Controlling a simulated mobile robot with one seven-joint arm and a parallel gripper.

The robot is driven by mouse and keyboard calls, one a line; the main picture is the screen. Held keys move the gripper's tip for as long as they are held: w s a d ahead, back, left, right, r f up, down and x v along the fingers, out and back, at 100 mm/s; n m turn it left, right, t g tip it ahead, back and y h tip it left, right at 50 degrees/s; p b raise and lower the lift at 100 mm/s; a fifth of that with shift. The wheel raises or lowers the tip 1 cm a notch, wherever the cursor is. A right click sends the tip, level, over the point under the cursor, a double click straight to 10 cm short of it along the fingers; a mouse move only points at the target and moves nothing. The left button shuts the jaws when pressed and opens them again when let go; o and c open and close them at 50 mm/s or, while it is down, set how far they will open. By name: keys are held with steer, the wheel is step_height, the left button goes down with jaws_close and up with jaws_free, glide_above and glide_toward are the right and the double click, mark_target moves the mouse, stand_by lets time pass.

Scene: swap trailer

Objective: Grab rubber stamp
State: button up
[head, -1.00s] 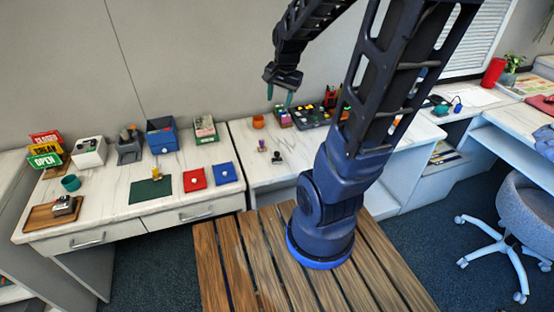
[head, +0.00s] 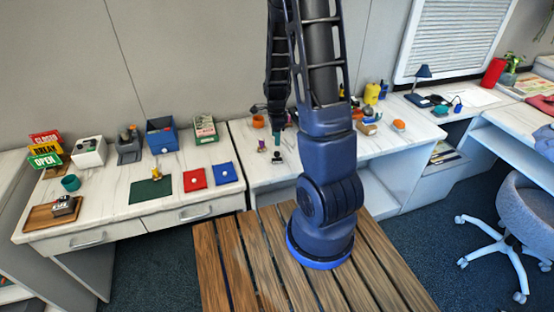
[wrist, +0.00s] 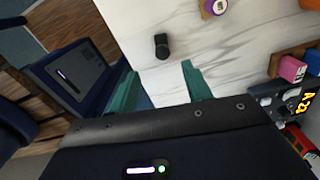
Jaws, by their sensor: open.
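A small black rubber stamp (head: 277,158) with an upright handle stands on the white marble counter, near its front edge. In the wrist view the black stamp (wrist: 161,46) lies beyond my fingertips, about in line with the gap between them.
A red pad (head: 195,180) and a blue pad (head: 226,173) lie left. Counter around the stamp is mostly bare.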

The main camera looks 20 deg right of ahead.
mark_target(277, 152)
step_height(277, 152, down, 2)
steer(key=shift+d+m, duration=0.1)
steer(key=shift+m, duration=0.2)
steer(key=shift+w+d+f, duration=0.1)
steer(key=shift+f, duration=2.4)
steer(key=shift+w+d+f, duration=0.1)
steer(key=shift+f, duration=2.4)
steer(key=c, duration=1.1)
steer(key=shift+o, duration=0.2)
steer(key=shift+r, duration=0.15)
step_height(277, 152, up, 20)
